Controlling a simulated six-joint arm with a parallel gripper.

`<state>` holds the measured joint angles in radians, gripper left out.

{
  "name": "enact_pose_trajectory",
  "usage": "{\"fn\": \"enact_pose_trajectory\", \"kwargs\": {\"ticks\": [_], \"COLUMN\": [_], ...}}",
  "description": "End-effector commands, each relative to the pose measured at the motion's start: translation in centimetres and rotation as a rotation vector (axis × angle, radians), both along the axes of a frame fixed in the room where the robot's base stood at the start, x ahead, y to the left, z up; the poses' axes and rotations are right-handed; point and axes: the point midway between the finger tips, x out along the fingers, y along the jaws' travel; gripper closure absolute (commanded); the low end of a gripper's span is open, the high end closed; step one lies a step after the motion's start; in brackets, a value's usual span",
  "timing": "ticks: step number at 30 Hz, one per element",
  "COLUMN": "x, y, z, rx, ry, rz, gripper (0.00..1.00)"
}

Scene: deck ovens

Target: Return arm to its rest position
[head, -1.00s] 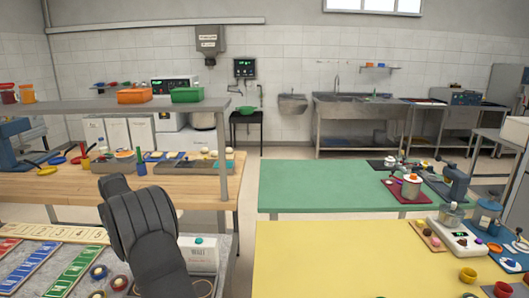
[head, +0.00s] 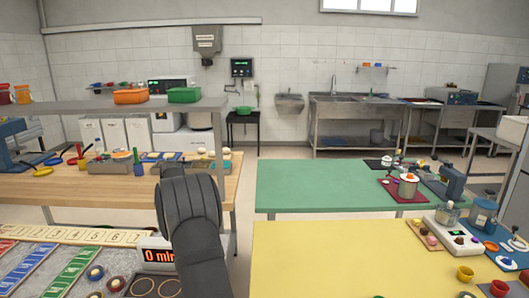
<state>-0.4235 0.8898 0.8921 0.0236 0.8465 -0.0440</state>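My dark grey arm (head: 190,225) rises from the bottom of the head view, left of the middle, in front of the grey worktop and the wooden table. Its links bend at the top, near the table's front edge. My gripper is not visible, so its fingers and anything between them cannot be seen.
A timer (head: 157,256) reading "0 min" stands close left of my arm, partly hidden by it. A numbered strip (head: 80,235) and coloured strips lie further left. The yellow table (head: 330,262) and green table (head: 310,185) to the right have wide clear areas.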

Motion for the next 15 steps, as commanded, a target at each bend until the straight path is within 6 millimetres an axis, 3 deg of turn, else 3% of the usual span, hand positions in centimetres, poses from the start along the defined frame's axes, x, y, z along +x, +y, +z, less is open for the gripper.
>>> {"fn": "enact_pose_trajectory", "kwargs": {"ticks": [15], "x": [2.9], "y": [-10.1], "z": [0.0], "rx": [0.001], "ry": [0.004], "rz": [-0.106], "gripper": [0.28]}}
